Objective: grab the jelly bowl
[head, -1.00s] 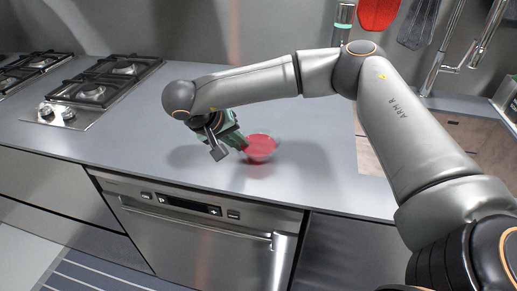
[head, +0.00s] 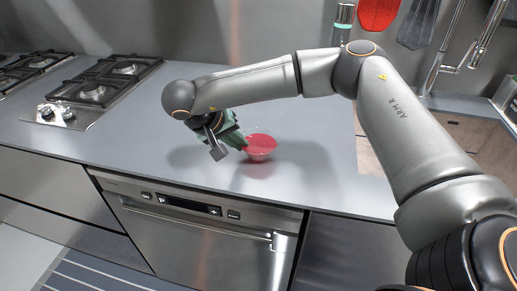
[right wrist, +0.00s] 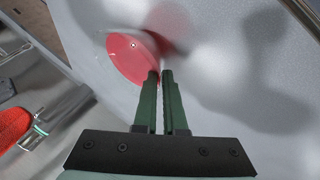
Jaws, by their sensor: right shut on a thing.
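The jelly bowl (head: 261,147) is a small bowl, red inside, on the grey counter in the head view. It also shows in the right wrist view (right wrist: 129,52). My right gripper (head: 243,146) comes at it from the left. In the right wrist view the green fingers (right wrist: 160,76) are close together at the bowl's edge, shut on its rim. The exact contact at the rim is small and partly hidden by the fingertips. My left gripper is in neither view.
A gas hob (head: 105,83) is set in the counter at the left. A steel oven front (head: 195,235) lies below the counter's front edge. A sink with a tap (head: 440,62) is at the right. The counter (head: 310,160) around the bowl is clear.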

